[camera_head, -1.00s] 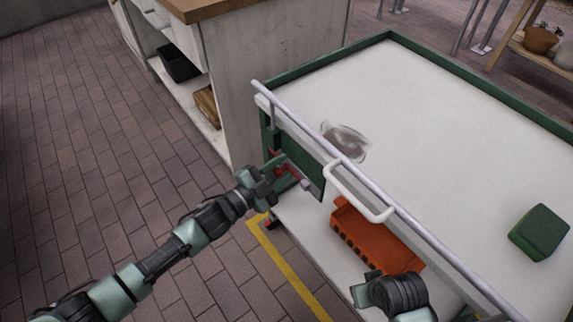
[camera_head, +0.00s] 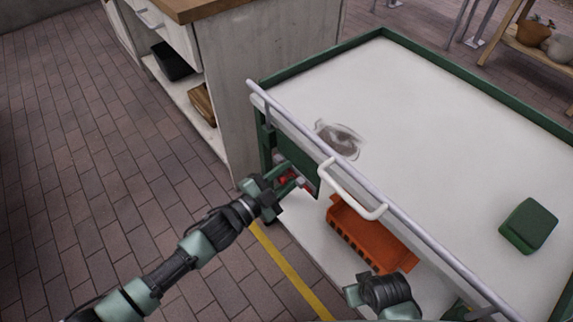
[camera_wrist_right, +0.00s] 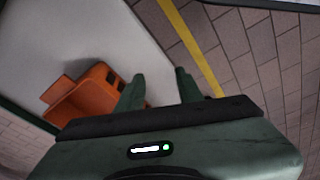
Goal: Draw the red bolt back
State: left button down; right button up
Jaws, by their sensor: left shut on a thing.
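The red bolt (camera_head: 287,182) is on the green panel (camera_head: 300,167) at the near left end of the cart. My left gripper (camera_head: 291,185) is shut on it at the front of the panel. The gripper's fingers hide much of the bolt, so I cannot tell how far it is drawn. My right gripper (camera_wrist_right: 160,88) is open and empty in the right wrist view, above the floor beside the cart's lower shelf. In the head view only the back of the right gripper shows.
The white cart top (camera_head: 430,130) has a grey rail and a white handle (camera_head: 352,188) along the near side. An orange crate (camera_head: 370,235) sits on the lower shelf. A green block (camera_head: 529,225) lies on top. A cabinet (camera_head: 260,45) stands behind. Floor at left is clear.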

aim_at(281, 183)
pick_arm(q)
jog(key=shift+s+d+f, duration=0.1)
jog(key=shift+s+d, duration=0.1)
jog(key=c, duration=1.3)
grip_release()
jog(key=shift+o, duration=0.2)
jog(key=shift+s+a, duration=0.1)
jog(key=shift+a, duration=0.1)
jog(key=v, duration=0.7)
jog(key=shift+s+a+p, duration=0.15)
jog(key=shift+s+p, duration=0.1)
jog(key=shift+p, duration=0.15)
pick_arm(e)
jog(key=f, duration=0.3)
jog(key=shift+s, duration=0.4)
